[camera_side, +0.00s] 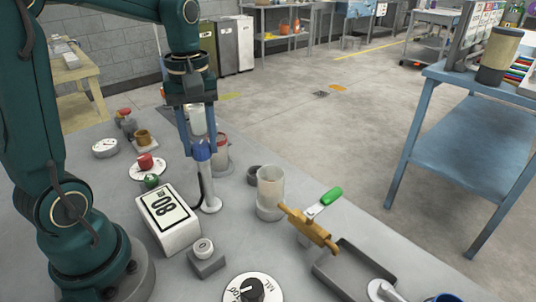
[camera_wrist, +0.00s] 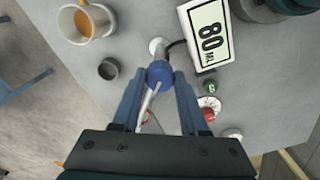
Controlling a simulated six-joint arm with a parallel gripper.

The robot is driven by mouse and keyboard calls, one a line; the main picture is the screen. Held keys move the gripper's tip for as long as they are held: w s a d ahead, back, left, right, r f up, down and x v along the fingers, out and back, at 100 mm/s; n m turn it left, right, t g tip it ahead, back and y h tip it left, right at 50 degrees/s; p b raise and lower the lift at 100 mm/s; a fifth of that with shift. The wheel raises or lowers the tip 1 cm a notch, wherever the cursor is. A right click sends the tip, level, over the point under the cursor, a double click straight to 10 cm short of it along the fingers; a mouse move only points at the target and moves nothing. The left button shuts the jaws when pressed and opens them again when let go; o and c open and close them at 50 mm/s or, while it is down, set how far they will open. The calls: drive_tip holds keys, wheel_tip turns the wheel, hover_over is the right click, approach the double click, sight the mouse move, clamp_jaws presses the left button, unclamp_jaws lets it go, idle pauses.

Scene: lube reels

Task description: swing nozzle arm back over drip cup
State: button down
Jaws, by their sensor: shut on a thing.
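The nozzle arm has a blue knob (camera_side: 202,151) on top of a white post (camera_side: 211,190), with a black hose beside it. In the wrist view, the blue knob (camera_wrist: 159,74) sits between my fingertips, and a pale spout (camera_wrist: 147,104) runs from it toward the lower left. My gripper (camera_side: 201,143) points down and is shut on the nozzle arm at the knob; it also shows in the wrist view (camera_wrist: 160,80). A small dark cup (camera_side: 254,175), likely the drip cup, stands right of the post; the wrist view also shows it (camera_wrist: 108,69). The spout points away from this cup.
A red-rimmed jar (camera_side: 221,153) stands behind the post. A display reading 80 (camera_side: 169,214) is close at left. A grey tray (camera_side: 358,272) lies at front right.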

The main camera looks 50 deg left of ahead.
drive_tip(key=shift+r+m, duration=0.1)
drive_tip(key=shift+m, duration=0.2)
drive_tip(key=m, duration=0.4)
drive_tip(key=shift+m, duration=2.3)
drive_tip(key=shift+c, duration=2.2)
unclamp_jaws()
drive_tip(key=shift+r, duration=2.55)
